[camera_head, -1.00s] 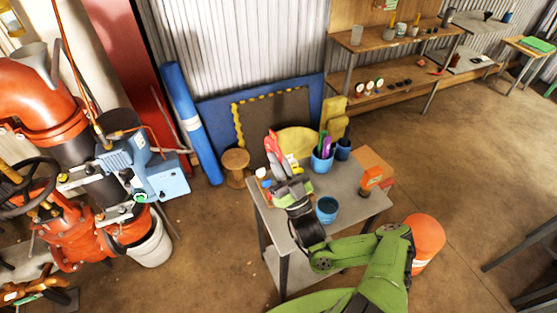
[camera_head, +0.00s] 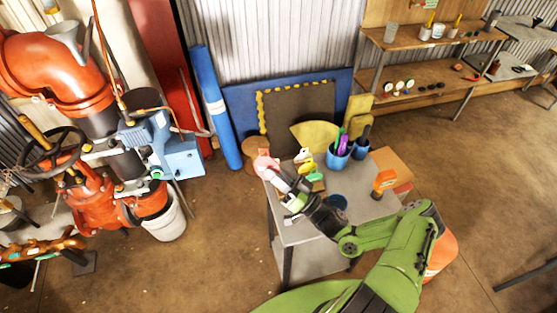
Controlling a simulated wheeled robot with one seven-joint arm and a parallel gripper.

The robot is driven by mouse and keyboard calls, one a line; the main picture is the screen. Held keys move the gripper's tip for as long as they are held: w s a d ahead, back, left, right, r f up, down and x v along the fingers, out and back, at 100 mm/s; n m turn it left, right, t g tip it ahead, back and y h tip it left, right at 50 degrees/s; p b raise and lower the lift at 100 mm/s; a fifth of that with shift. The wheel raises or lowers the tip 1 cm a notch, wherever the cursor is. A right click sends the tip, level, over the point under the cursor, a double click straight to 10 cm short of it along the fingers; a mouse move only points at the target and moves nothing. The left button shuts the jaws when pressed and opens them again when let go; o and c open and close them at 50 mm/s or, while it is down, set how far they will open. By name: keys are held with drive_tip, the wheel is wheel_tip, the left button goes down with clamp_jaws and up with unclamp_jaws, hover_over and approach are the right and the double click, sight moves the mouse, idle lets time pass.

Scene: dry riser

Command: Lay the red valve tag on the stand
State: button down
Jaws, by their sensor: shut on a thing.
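The red valve tag (camera_head: 265,161) shows pinkish red at the far left corner of the grey stand (camera_head: 310,262). My gripper (camera_head: 271,171) reaches over the stand from the right and is shut on the tag. The tag is at the fingertips, partly hidden by them. I cannot tell whether the tag touches the stand top or is held above it. Yellow, white and green pieces (camera_head: 305,165), perhaps other tags, lie on the stand just right of the gripper.
Blue cups of tools (camera_head: 338,157) stand at the stand's back. An orange bottle (camera_head: 383,183) is at the right. Red pipework (camera_head: 95,205) and a white bucket (camera_head: 166,222) stand left. Open floor lies in front.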

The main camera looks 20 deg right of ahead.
drive_tip(key=s+d+f+m+g+h, duration=0.1)
drive_tip(key=d+f+m+g+h, duration=0.2)
drive_tip(key=d, duration=0.3)
drive_tip(key=s+d+f+m+g+h+p, duration=0.1)
drive_tip(key=d+f+m+g+h, duration=0.2)
drive_tip(key=d, duration=0.4)
drive_tip(key=s+d+f+m+g+h+p, duration=0.1)
drive_tip(key=d+f+m+g+h, duration=0.2)
drive_tip(key=d+f+m+g, duration=0.1)
drive_tip(key=shift+d+f, duration=0.8)
drive_tip(key=shift+d, duration=0.35)
drive_tip(key=s+d+r+m+h, duration=0.1)
drive_tip(key=s+d+m+h, duration=0.2)
drive_tip(key=d+m, duration=0.55)
drive_tip(key=d+f+n+b, duration=0.1)
drive_tip(key=f, duration=0.1)
drive_tip(key=f+b, duration=0.1)
drive_tip(key=f, duration=0.2)
drive_tip(key=d+f+n+b, duration=0.1)
drive_tip(key=f+b, duration=0.1)
drive_tip(key=shift+d+f+n, duration=0.15)
drive_tip(key=shift+d+n, duration=0.15)
drive_tip(key=shift+n, duration=0.05)
drive_tip(key=c, duration=1.2)
unclamp_jaws()
drive_tip(key=shift+o, duration=0.2)
drive_tip(key=shift+r, duration=0.2)
